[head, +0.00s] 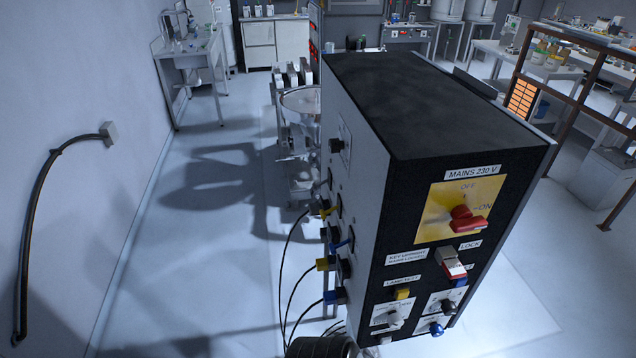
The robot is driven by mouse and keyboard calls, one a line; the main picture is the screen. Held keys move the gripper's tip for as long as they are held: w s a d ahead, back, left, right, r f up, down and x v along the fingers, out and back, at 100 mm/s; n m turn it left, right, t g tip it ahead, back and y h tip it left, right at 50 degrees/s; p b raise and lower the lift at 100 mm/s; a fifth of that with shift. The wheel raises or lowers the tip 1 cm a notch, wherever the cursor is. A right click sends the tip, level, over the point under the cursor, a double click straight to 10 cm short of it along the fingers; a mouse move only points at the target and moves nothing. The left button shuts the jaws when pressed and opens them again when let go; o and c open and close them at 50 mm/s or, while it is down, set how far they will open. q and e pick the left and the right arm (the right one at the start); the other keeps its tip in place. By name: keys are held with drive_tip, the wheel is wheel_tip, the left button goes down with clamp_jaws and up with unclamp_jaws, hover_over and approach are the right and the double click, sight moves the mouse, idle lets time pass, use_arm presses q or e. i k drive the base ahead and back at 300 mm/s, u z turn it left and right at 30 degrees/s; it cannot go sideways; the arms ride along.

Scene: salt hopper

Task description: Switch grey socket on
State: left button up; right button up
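A control box (445,110) with a black top stands at centre right. Its front has a red MAINS rotary switch (466,220) on a yellow plate, its handle pointing towards ON. Low on the front is a pale plate with a grey knob (391,320); its small lettering is unreadable. Beside it are another knob plate (445,303) and a blue round part (436,328). I cannot tell which is the grey socket.
A key with a red tag (453,268) hangs under the LOCK label. Black cables (290,270) hang left of the box. A steel machine (300,130) stands behind it. A brown frame (560,90) is at right. The floor at left (190,260) is clear.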

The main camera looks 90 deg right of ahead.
sight(315, 186)
drive_tip(key=z, duration=0.4)
drive_tip(key=i, duration=1.7)
drive_tip(key=z, duration=3.6)
